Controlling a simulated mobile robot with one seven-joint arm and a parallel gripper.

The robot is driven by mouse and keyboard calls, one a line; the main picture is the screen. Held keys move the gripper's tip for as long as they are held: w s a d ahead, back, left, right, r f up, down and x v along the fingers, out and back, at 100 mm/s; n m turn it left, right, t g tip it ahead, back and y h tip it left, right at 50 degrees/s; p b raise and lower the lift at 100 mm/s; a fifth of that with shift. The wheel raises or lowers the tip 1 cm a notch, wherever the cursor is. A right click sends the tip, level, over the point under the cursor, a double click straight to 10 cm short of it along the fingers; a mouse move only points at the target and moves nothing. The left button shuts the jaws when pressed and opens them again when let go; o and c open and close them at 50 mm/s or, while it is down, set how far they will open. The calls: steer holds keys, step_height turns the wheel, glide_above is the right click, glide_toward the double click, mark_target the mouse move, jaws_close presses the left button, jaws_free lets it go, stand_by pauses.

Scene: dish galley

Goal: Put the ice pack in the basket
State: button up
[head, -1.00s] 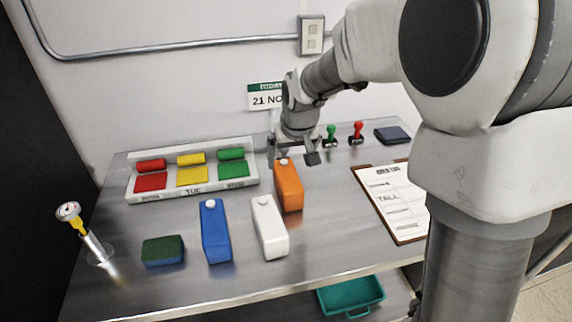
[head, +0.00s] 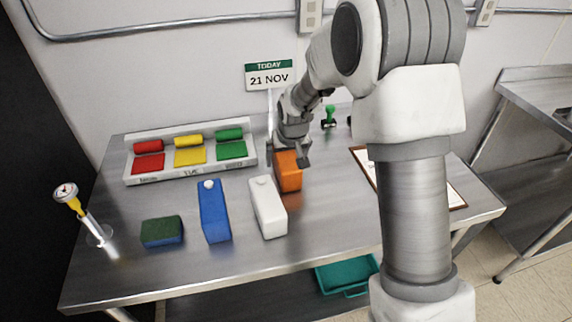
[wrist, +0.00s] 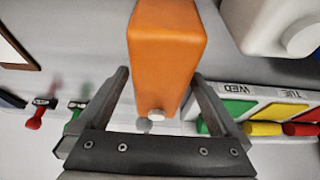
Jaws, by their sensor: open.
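Three slim capped blocks stand on the steel table: a blue one (head: 214,212), a white one (head: 268,207) and an orange one (head: 288,172). The frames do not label which is the ice pack. My gripper (head: 287,157) is open at the upper end of the orange block, hiding its cap in the head view. In the wrist view, the orange block (wrist: 167,45) shows between the open fingers of my gripper (wrist: 160,78), with a gap on each side. The teal basket (head: 347,273) sits low, beneath the table's front edge, partly hidden by the tabletop.
The white block stands close beside the orange one. A tray (head: 190,175) of coloured pieces lies at the back left. A blue-green sponge (head: 162,231), a gauge (head: 67,192), a green stamp (head: 329,117) and a clipboard (head: 456,197) are also there. The table's front is bare.

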jaws_close()
stand_by(0.5)
steer(key=shift+w+r, duration=0.1)
steer(key=shift+r, duration=0.05)
